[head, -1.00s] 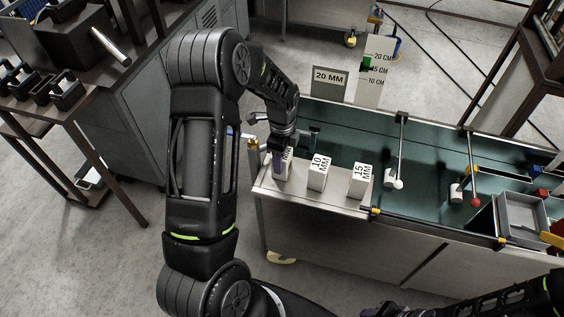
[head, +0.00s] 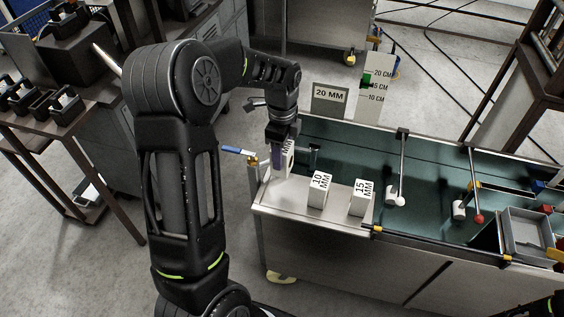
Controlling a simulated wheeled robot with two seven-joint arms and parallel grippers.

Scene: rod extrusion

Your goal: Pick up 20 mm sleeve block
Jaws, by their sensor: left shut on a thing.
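A white block with black lettering ending in "MM" (head: 288,161) is held in my left gripper (head: 280,152) above the left end of the steel ledge. My left gripper is shut on it, and the gripper hides part of the block and its number. The white 10 MM block (head: 319,189) and the white 15 MM block (head: 361,198) stand upright on the ledge to the right. My right gripper is not in view.
The steel ledge (head: 285,200) fronts a green-floored trough (head: 345,160). A blue-handled valve (head: 238,151) is close left of the held block. Rods with white (head: 401,200) and red (head: 478,218) ends cross the trough. A grey tray (head: 525,235) is at right.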

